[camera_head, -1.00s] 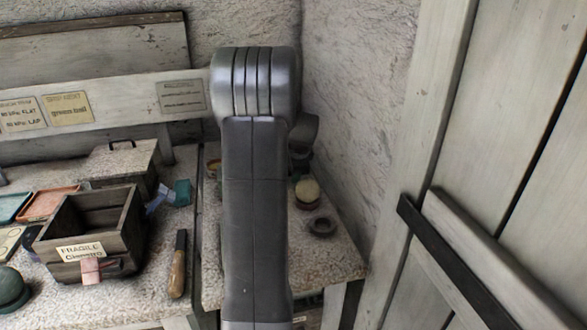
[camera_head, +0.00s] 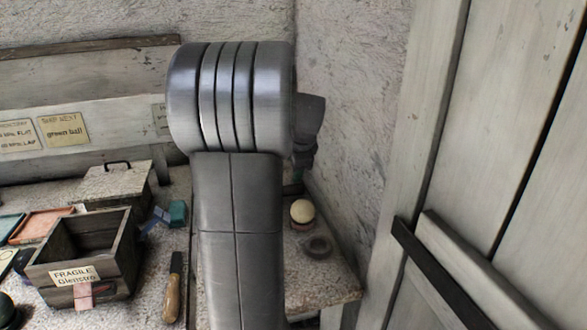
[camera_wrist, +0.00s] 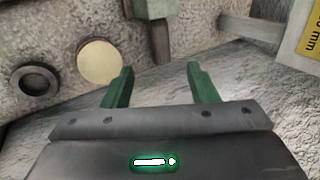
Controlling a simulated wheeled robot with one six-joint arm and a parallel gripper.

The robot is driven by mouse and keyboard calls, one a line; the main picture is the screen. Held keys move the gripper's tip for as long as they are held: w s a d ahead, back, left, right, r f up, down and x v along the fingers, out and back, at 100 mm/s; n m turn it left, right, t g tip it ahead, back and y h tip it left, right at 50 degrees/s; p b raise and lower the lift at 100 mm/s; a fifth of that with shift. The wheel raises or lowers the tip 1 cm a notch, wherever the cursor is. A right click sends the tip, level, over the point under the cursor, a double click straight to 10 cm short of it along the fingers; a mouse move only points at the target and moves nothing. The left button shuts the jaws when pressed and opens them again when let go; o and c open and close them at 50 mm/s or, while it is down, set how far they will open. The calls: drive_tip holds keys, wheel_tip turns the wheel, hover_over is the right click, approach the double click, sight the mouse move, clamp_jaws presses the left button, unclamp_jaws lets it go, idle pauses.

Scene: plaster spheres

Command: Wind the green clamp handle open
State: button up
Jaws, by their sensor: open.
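In the wrist view my gripper (camera_wrist: 160,76) shows two green fingers, apart, with nothing between them. Just beyond the fingertips, at the top edge, is a green block (camera_wrist: 150,9) with a dark post (camera_wrist: 160,42) below it. It looks like part of the green clamp, but the frame cuts it off, and I cannot make out its handle for certain. The fingers appear clear of the post. In the head view my own arm hides most of this spot, and I cannot make out the clamp there.
A pale ball (camera_head: 302,211) and dark ring (camera_head: 318,247) sit on the right bench; a pale disc (camera_wrist: 99,62) and ring (camera_wrist: 35,85) show in the wrist view. A crate (camera_head: 84,262) and wooden-handled tool (camera_head: 173,292) lie left. Walls stand close behind and right.

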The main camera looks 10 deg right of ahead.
drive_tip(key=w+a+r+g+p, duration=0.1)
drive_tip(key=w+r+g+p, duration=0.1)
drive_tip(key=w+g+p, duration=0.8)
drive_tip(key=f+t+p, duration=0.1)
drive_tip(key=f, duration=0.3)
drive_tip(key=s+f+t+p, duration=0.1)
drive_tip(key=f, duration=0.4)
drive_tip(key=s+f+p, duration=0.1)
drive_tip(key=f, duration=0.4)
drive_tip(key=shift+a+t, duration=0.1)
drive_tip(key=shift+t, duration=0.3)
drive_tip(key=c, duration=1)
drive_tip(key=shift+f+b, duration=0.1)
drive_tip(key=shift+b, duration=0.5)
